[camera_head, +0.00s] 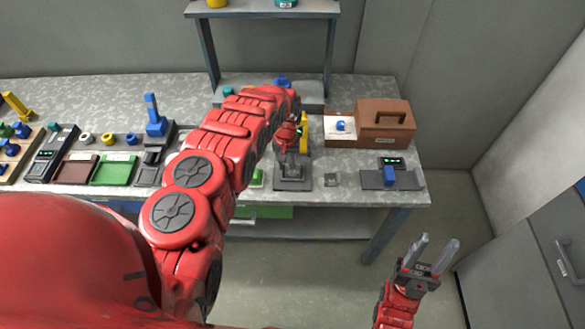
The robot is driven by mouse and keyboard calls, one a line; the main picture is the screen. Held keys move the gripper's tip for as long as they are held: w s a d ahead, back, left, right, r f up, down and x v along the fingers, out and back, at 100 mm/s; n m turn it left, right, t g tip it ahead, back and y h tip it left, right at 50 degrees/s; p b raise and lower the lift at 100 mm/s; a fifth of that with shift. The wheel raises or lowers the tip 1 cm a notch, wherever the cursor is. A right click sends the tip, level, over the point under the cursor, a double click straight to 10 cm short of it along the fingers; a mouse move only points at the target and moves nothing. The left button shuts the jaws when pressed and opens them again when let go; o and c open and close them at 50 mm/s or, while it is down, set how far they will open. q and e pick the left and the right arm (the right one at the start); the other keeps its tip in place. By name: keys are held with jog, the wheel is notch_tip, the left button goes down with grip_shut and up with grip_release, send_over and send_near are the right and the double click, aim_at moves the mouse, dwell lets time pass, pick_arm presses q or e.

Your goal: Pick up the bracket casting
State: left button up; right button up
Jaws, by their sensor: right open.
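No label marks the bracket casting, and I cannot tell for sure which part it is. A small grey metal piece (332,180) lies on the bench top, right of a dark fixture (293,178). A blue block-like part (389,177) sits on a dark plate with a green display. My left arm reaches over the bench; its gripper (290,158) is at the dark fixture, beside a yellow upright part (303,132). Its fingers are small and partly hidden, so their opening is unclear. My right gripper (429,255) is open and empty, in front of the bench, over the floor.
The grey workbench (95,93) carries a brown box (385,120), an open lid or tray with a small blue part (341,125), a green tray (115,170), a brown tray (75,168) and a blue-handled device (155,118). A raised shelf stands behind. Grey cabinets (530,255) are at right.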

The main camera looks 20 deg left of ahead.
pick_arm(q)
jog(key=shift+f, duration=0.75)
grip_shut()
jog(key=shift+r, duration=0.1)
